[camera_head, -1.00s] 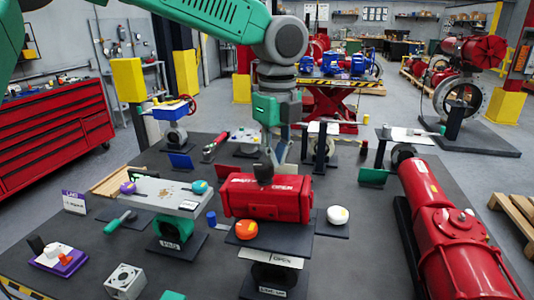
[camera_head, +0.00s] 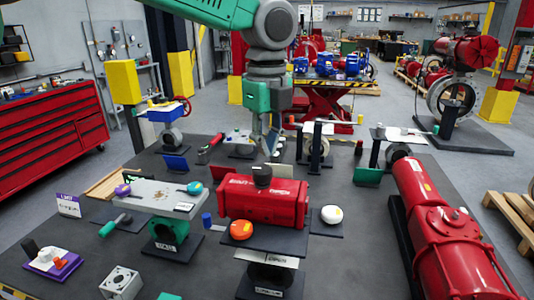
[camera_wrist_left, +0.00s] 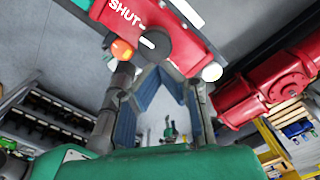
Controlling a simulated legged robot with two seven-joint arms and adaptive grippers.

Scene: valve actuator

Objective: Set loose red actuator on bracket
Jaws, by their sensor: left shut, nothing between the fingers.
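The red actuator (camera_head: 290,203), with a black knob (camera_head: 263,177) on top, rests on a dark bracket plate (camera_head: 290,241) on a stand. Whether it is fully seated I cannot tell. My left gripper (camera_head: 270,154) points down just above and behind the knob, shut and empty. In the left wrist view its fingertips (camera_wrist_left: 160,68) meet close to the black knob (camera_wrist_left: 155,43) of the actuator (camera_wrist_left: 118,12), which reads SHUT; contact is unclear. My right gripper is in neither view.
An orange knob (camera_head: 241,230) and a white knob (camera_head: 331,214) flank the actuator. A grey plate (camera_head: 150,196) on a green stand is to the left. A large red cylinder (camera_head: 450,240) lies to the right. Dark table (camera_head: 345,270) is bare at front right.

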